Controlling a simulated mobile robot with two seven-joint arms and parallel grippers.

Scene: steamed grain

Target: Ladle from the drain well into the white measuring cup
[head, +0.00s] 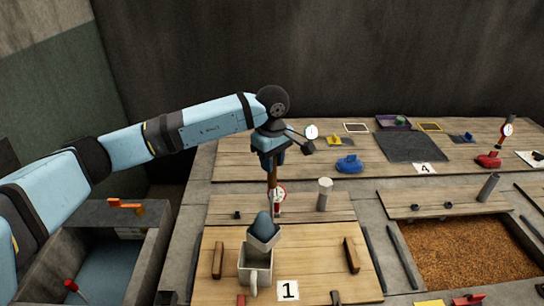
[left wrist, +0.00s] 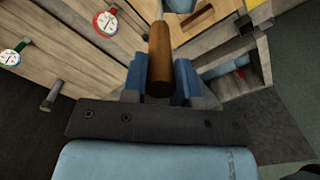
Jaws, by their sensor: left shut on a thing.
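My left gripper (head: 272,160) is shut on the brown wooden handle (head: 272,178) of the ladle, which hangs steeply down. In the left wrist view the handle (left wrist: 159,60) stands between the blue fingers (left wrist: 160,88). At its lower end a pale square bowl (head: 263,241) with a dark blue-grey lump (head: 263,224) shows right above the white measuring cup (head: 255,270), overlapping its rim. I cannot tell whether bowl and cup touch. The cup stands upright on the wooden board marked 1; its inside is mostly hidden. A grey-walled well (head: 150,240) with a bluish inside, probably the drain well, is at left. My right gripper is out of view.
Wooden blocks (head: 218,260) and (head: 351,254) flank the cup. A red-rimmed dial (head: 281,194) and a pale cylinder (head: 324,194) stand behind it. An orange-brown grain pit (head: 465,250) is at right. A blue item (head: 348,164) lies on the rear table.

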